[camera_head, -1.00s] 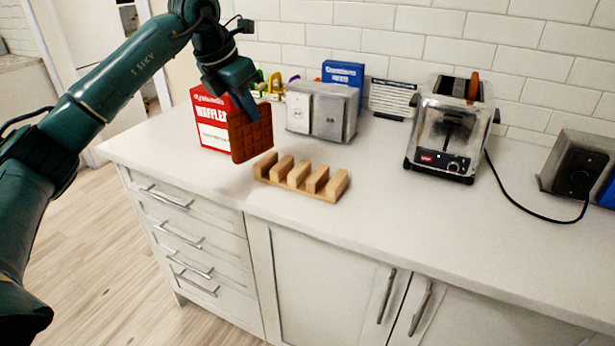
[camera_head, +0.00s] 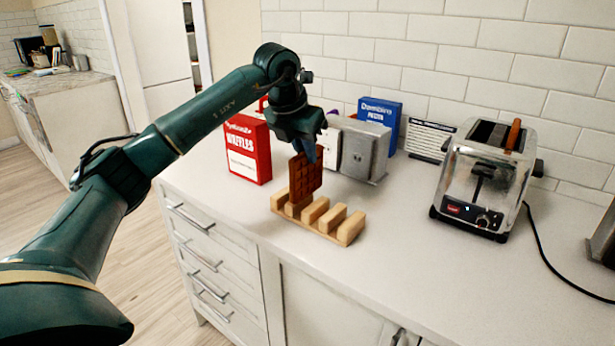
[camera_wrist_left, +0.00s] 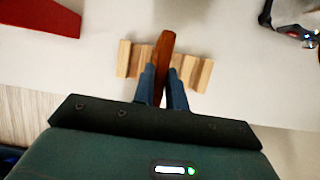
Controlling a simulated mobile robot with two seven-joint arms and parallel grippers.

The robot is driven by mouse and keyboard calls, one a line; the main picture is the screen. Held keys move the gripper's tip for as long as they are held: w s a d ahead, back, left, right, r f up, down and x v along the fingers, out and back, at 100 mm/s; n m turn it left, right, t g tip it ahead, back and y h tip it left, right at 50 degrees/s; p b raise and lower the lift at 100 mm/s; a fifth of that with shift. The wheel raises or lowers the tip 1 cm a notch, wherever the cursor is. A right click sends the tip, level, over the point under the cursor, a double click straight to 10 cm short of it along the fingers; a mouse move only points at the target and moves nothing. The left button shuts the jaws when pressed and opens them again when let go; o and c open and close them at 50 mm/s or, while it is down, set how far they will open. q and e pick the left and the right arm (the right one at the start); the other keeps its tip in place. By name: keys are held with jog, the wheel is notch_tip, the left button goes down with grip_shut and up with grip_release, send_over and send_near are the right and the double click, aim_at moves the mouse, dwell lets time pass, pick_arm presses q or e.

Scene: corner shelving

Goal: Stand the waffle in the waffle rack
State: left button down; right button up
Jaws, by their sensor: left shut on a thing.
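The brown waffle (camera_head: 307,180) is upright, gripped at its top edge by my left gripper (camera_head: 306,148). In the left wrist view the waffle (camera_wrist_left: 165,55) shows edge-on between the two blue fingers of my left gripper (camera_wrist_left: 164,88), which are shut on it. The wooden waffle rack (camera_head: 321,220) has several pale blocks on a base and stands on the counter. The waffle is over the rack's left part, its lower edge at or just above the blocks; I cannot tell if it is inside a slot. The rack also shows in the left wrist view (camera_wrist_left: 205,76). My right gripper is not in view.
A red waffle box (camera_head: 248,150) stands left of the rack. A metal double box (camera_head: 362,150) and a blue box (camera_head: 380,115) are behind it. A chrome toaster (camera_head: 480,185) stands to the right. The counter (camera_head: 400,270) in front is clear.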

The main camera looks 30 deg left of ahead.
pick_arm(q)
send_over(306, 196)
jog(key=f, duration=0.3)
jog(key=w+f, duration=0.1)
jog(key=shift+a+f, duration=0.25)
jog(key=shift+a, duration=0.1)
jog(key=shift+f, duration=0.15)
jog(key=c, duration=1.4)
grip_release()
jog(key=shift+c, duration=0.2)
